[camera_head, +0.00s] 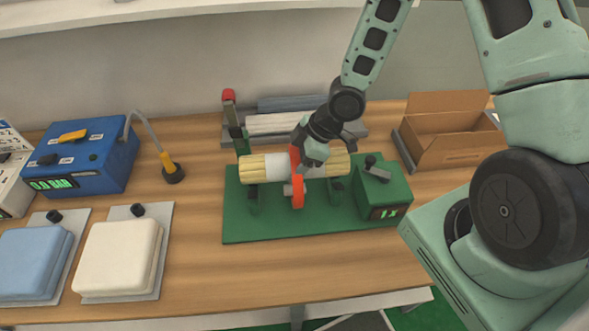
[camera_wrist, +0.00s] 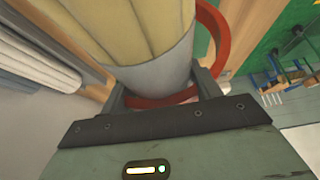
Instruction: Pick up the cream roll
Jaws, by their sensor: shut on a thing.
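The cream roll (camera_head: 251,168) lies horizontally across the green fixture board (camera_head: 236,225), with a white band around its middle. My gripper (camera_head: 311,158) reaches down from above and is shut on the roll at the band, near an orange-red ring (camera_head: 297,196). In the wrist view the roll (camera_wrist: 140,28) runs up out of the picture, its pale band (camera_wrist: 158,76) between my two fingers (camera_wrist: 160,92). The ring (camera_wrist: 214,28) seems to pass around the roll, partly hidden. I cannot tell whether the roll rests on its supports.
A green box with a display (camera_head: 385,193) stands at the board's right end. A rack at the back holds a white roll (camera_head: 268,123) and grey ones. An open cardboard box (camera_head: 450,150) is at right. A blue device (camera_head: 85,155) and blue and cream pads (camera_head: 118,255) are at left.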

